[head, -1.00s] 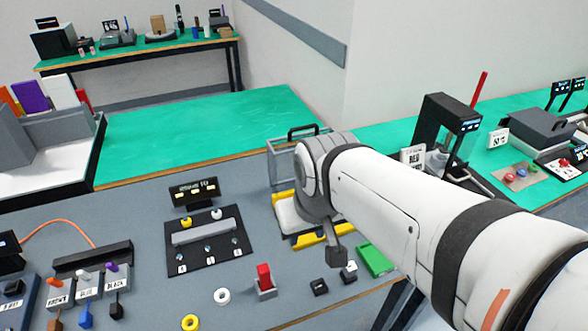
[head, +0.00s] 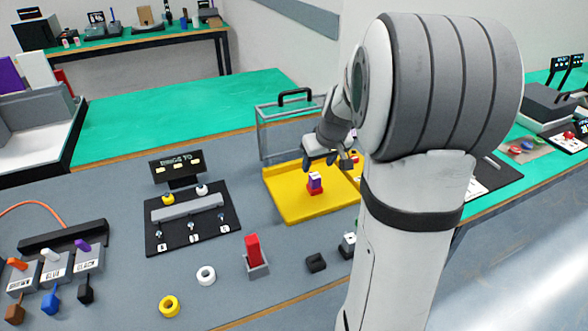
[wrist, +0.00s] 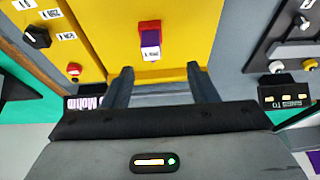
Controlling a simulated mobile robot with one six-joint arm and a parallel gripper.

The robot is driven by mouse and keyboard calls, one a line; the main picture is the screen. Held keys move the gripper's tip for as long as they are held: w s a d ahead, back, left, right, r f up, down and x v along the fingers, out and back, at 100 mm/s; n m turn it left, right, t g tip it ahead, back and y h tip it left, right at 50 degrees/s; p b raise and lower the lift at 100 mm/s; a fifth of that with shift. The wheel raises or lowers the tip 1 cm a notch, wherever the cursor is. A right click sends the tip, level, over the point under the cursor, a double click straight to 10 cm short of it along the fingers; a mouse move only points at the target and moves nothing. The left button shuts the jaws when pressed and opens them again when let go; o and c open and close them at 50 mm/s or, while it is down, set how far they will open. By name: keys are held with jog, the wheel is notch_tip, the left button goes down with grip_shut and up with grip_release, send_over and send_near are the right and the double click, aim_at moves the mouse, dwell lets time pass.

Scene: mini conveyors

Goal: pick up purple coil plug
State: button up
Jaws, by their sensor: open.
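A small purple block with a red part and a white label (head: 315,183) stands on the yellow tray (head: 290,208). It also shows in the wrist view (wrist: 150,40), just beyond and slightly left of the gap between my fingers. I take it for the purple coil plug; its label is too small to read surely. My gripper (head: 326,160) is open and empty, above and behind the block in the head view. In the wrist view its two fingers (wrist: 160,72) are apart and touch nothing visible.
A clear case with a black handle (head: 285,125) stands behind the tray. A ring panel (head: 190,230), a red block in a grey holder (head: 255,255), a white ring (head: 206,275) and a yellow ring (head: 169,306) lie to the left. Plug boxes (head: 55,270) stand at far left.

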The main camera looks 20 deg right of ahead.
aim_at(315, 176)
jog(key=x, duration=0.6)
jog(key=d+x, duration=0.1)
jog(key=x, duration=0.3)
jog(key=shift+w+d+r, duration=0.1)
jog(key=shift+w+d, duration=0.05)
jog(key=shift+w, duration=0.1)
jog(key=shift+c, duration=0.5)
jog(key=shift+r, duration=0.1)
jog(key=c, duration=1)
